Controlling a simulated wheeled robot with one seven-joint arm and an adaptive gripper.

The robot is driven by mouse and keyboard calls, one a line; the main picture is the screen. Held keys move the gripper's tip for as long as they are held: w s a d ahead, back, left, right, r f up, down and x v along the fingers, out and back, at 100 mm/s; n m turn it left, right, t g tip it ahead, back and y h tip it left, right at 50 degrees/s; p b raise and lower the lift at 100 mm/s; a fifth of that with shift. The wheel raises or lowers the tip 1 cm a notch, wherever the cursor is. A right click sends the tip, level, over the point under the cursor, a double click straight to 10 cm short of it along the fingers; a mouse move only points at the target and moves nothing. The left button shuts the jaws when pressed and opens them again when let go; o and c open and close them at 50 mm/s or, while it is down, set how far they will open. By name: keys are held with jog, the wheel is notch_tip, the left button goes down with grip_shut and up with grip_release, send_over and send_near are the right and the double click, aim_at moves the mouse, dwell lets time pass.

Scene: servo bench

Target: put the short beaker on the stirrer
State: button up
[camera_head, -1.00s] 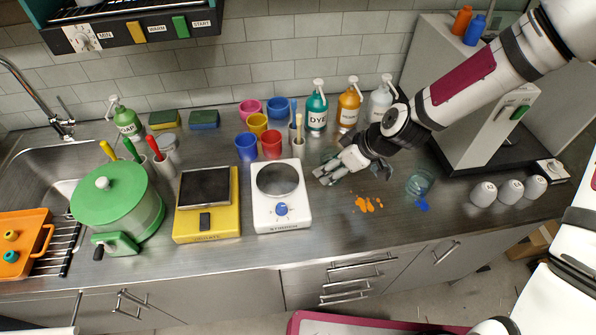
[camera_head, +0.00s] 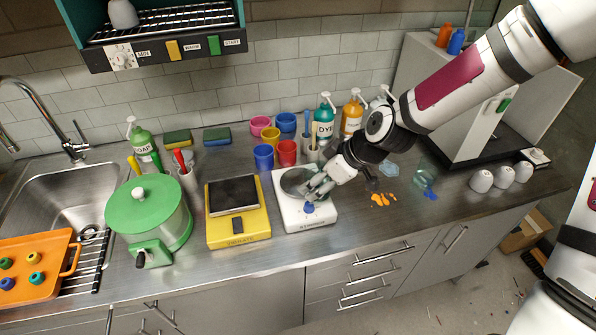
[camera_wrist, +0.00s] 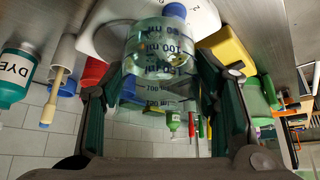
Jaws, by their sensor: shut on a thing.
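My gripper (camera_head: 318,186) is over the right part of the white stirrer (camera_head: 308,217), which has a round grey plate and a blue knob (camera_head: 309,208). In the wrist view my gripper (camera_wrist: 163,90) is shut on a clear beaker (camera_wrist: 158,62) with dark volume marks, one finger on each side. The stirrer (camera_wrist: 103,36) shows behind the beaker's far end in that view. In the head view my fingers mostly hide the held beaker and part of the plate. I cannot tell whether the beaker touches the plate.
Coloured cups, including a red one (camera_head: 287,152), and dye bottles (camera_head: 324,118) stand behind. Another clear beaker (camera_head: 424,178) is at the right, near orange (camera_head: 382,199) and blue spills. A green pot (camera_head: 148,215) stands farther left.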

jog(key=w+a, duration=0.1)
jog(key=w, duration=0.1)
jog(key=w+a, duration=0.2)
jog(key=w, duration=0.1)
jog(key=w+a, duration=0.1)
jog(key=w, duration=0.2)
jog(key=shift+a+f, duration=0.2)
jog(key=shift+f, duration=2)
jog(key=shift+f, duration=0.1)
jog(key=o, duration=1.4)
jog(key=shift+c, duration=0.2)
jog(key=shift+r, duration=0.25)
jog(key=v, duration=1.1)
jog(key=shift+d+r, duration=0.15)
jog(key=shift+r, duration=0.2)
jog(key=shift+s, duration=0.1)
